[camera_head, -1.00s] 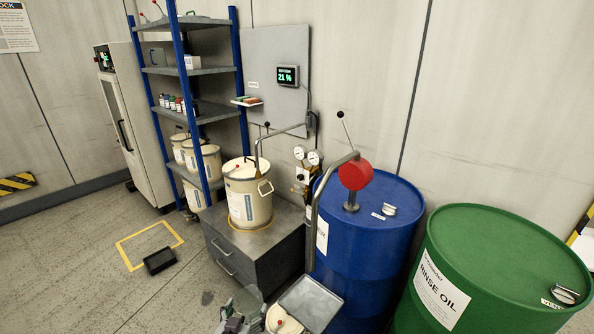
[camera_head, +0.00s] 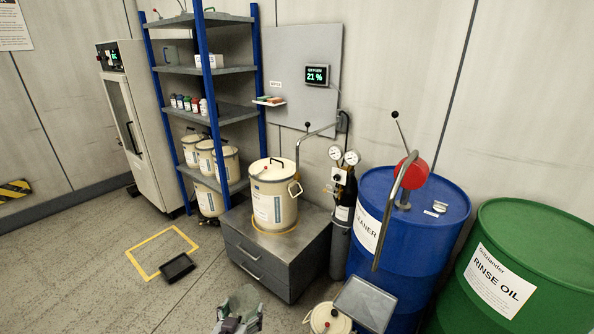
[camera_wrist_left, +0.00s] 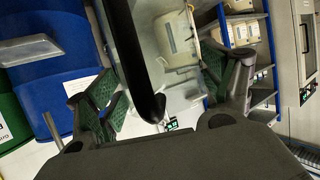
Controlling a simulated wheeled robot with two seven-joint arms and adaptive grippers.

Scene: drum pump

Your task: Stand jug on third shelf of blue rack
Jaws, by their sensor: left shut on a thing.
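My left gripper (camera_head: 238,322) is at the bottom edge of the head view, over the floor in front of the grey cabinet. It is shut on a greyish, see-through jug (camera_head: 245,299), mostly cut off by the frame. In the left wrist view a dark bar, seemingly the jug's handle (camera_wrist_left: 146,70), runs between the green finger pads; the clear body shows behind it. The blue rack (camera_head: 205,80) stands at the back left, well away from the gripper. Counted from the top, its third shelf (camera_head: 235,113) has small bottles (camera_head: 187,104) at its left and middle. My right gripper is not in view.
A cream pail (camera_head: 273,200) stands on the grey cabinet (camera_head: 270,262) between gripper and rack. A blue drum (camera_head: 410,235) and green drum (camera_head: 530,262) stand right. A black tray (camera_head: 177,267) lies by a yellow floor square (camera_head: 150,236). Floor at left is mostly clear.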

